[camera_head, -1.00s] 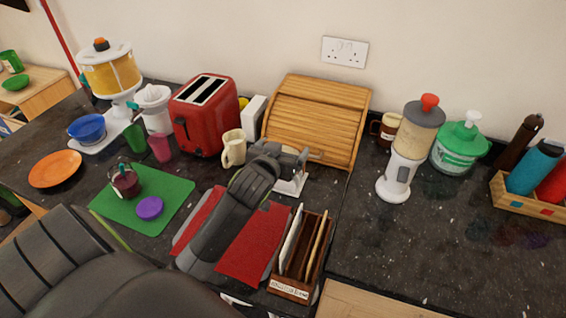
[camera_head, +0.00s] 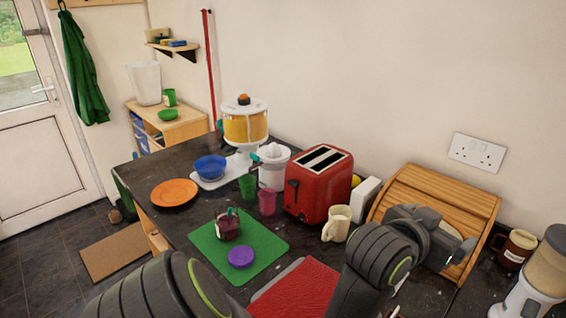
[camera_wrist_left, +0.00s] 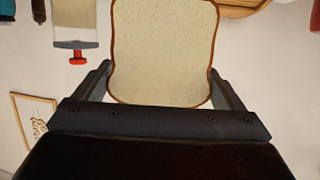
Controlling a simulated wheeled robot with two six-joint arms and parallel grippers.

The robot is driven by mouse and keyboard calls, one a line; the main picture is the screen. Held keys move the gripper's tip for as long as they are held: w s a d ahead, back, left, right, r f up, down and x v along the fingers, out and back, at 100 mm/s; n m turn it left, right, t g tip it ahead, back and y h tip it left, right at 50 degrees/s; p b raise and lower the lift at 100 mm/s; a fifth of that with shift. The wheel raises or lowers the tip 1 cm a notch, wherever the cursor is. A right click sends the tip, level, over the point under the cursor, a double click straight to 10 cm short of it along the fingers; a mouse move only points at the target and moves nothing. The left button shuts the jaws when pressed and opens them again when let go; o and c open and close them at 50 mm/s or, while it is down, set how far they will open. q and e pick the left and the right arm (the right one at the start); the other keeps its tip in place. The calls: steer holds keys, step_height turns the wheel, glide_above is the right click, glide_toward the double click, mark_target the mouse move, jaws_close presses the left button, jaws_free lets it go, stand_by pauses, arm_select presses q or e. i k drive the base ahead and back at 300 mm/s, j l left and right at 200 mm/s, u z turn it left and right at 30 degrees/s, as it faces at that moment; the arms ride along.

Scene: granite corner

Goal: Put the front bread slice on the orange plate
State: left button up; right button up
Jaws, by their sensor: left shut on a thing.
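A bread slice (camera_wrist_left: 163,50) fills the space between the jaws of my left gripper (camera_wrist_left: 163,88) in the left wrist view, pale with a brown crust. My left gripper also shows in the head view (camera_head: 462,250), in front of the wooden bread bin. The slice cannot be made out clearly there. The orange plate (camera_head: 174,193) lies empty on the dark counter at the left, well left of my gripper, with the toaster and green mat between. My right gripper is not in view.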

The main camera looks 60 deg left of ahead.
mark_target(175, 196)
steer(key=j+u, duration=0.1)
steer(key=u, duration=0.25)
steer(key=j+u, duration=0.15)
steer(key=u, duration=0.2)
steer(key=j+u, duration=0.1)
steer(key=u, duration=0.3)
steer(key=i+j, duration=0.15)
steer(key=j, duration=0.2)
steer(key=i+j, duration=0.1)
steer(key=j, duration=0.25)
steer(key=i+j, duration=0.15)
steer(key=j, duration=0.2)
steer(key=i+j, duration=0.1)
steer(key=j, duration=0.25)
